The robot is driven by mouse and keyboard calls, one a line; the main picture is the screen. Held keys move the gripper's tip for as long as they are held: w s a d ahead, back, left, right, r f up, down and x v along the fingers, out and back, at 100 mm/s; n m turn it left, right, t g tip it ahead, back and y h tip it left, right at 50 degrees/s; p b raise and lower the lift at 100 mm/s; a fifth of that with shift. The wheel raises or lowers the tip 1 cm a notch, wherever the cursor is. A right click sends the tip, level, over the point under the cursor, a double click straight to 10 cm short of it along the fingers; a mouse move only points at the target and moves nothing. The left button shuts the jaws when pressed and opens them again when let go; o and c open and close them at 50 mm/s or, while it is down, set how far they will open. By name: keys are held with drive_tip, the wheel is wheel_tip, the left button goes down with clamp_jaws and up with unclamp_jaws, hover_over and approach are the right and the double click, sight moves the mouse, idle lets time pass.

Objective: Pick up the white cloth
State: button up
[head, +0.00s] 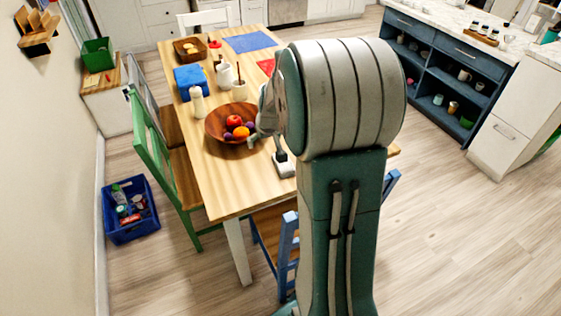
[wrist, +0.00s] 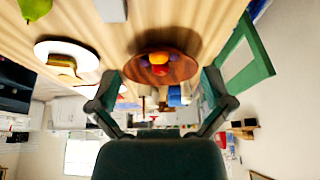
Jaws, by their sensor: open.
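My gripper (wrist: 159,76) is open in the wrist view, its two dark green fingers spread wide with nothing between them. The wrist picture is upside down. No cloth can be made out for certain as the white one. A small white item (wrist: 111,9) at the top edge of the wrist view may be it, but is cut off. A white patch (head: 286,169) lies on the table beside my arm in the head view. My arm hides much of the table's right side and most of the gripper there.
A wooden bowl of fruit (head: 213,134) stands on the wooden table (head: 228,188), close to the gripper. A white bottle (head: 197,103), a blue box (head: 190,78) and a blue cloth (head: 250,42) are farther back. A green chair (head: 146,151) stands at left, and a blue crate (head: 130,232) sits on the floor.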

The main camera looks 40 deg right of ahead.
drive_tip(key=shift+m+g, duration=0.3)
drive_tip(key=shift+m, duration=0.3)
drive_tip(key=d+f, duration=0.6)
drive_tip(key=w+d+f, duration=0.1)
drive_tip(key=d+f, duration=0.2)
drive_tip(key=f, duration=0.1)
drive_tip(key=shift+d, duration=0.2)
hover_over(284, 164)
drive_tip(key=f, duration=0.4)
drive_tip(key=shift+s+f, duration=0.2)
drive_tip(key=shift+s, duration=0.2)
drive_tip(key=shift+x, duration=3.05)
drive_tip(key=shift+d+r, duration=0.1)
drive_tip(key=shift+d, duration=0.1)
drive_tip(key=shift+f, duration=0.3)
drive_tip(key=c, duration=0.9)
